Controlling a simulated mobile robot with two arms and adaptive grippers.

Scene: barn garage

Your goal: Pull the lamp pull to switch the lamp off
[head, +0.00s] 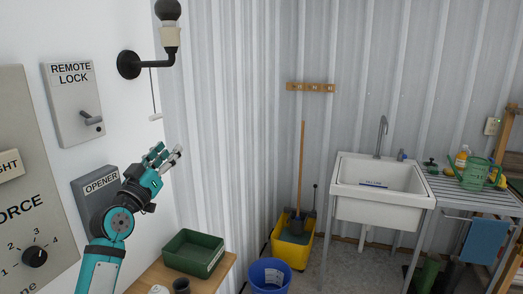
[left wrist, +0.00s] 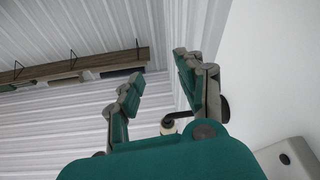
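The wall lamp has a black round mount, a cream socket (head: 170,37) and a dark grey bulb that shows no glow. Its thin pull cord hangs down from the lamp arm to a small white lamp pull (head: 156,117). My left gripper (head: 166,151) is below the pull, apart from it, with its fingers pointing up and right. The left wrist view shows its two teal and grey fingers spread with nothing between the tips (left wrist: 157,80). Part of what looks like the lamp (left wrist: 170,127) shows low between the fingers there; I cannot make out the pull. My right gripper is out of view.
The white wall holds a remote lock panel (head: 74,103), an opener box (head: 97,190) and a dial panel (head: 30,220) close to my left arm. A green tray (head: 194,252) sits on a wooden bench below. Buckets and a sink (head: 380,190) stand farther right.

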